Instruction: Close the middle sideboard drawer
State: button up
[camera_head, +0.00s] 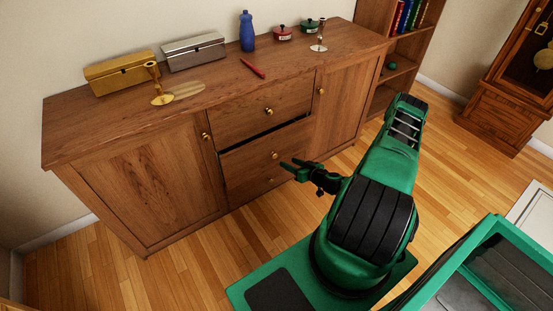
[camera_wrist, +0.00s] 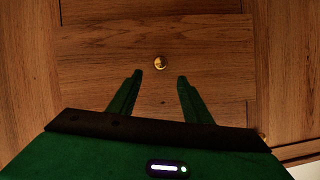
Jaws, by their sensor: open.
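The wooden sideboard (camera_head: 135,185) has a column of drawers between two doors. The middle drawer (camera_head: 248,160) stands slightly out, with a dark gap above its front under the top drawer (camera_head: 240,117). Its round brass knob (camera_head: 274,155) is at its middle. My gripper (camera_head: 291,164) is open and empty, in front of the drawers and just right of that knob in the head view. In the wrist view a drawer front (camera_wrist: 100,50), seemingly the middle one, faces my gripper (camera_wrist: 160,75). Its knob (camera_wrist: 161,62) shows between and beyond the fingertips; contact cannot be told.
On the sideboard top stand a gold box (camera_head: 120,75), a silver box (camera_head: 194,53), candlesticks, a blue bottle (camera_head: 247,32), a red pen (camera_head: 252,68) and small pots. A bookshelf (camera_head: 376,18) adjoins at right. The wooden floor (camera_head: 190,265) in front is clear.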

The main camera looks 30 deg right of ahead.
aim_at(276, 156)
jog(key=x, duration=1)
jog(key=shift+w+f, duration=0.15)
jog(key=shift+w, duration=0.2)
jog(key=shift+c, duration=0.3)
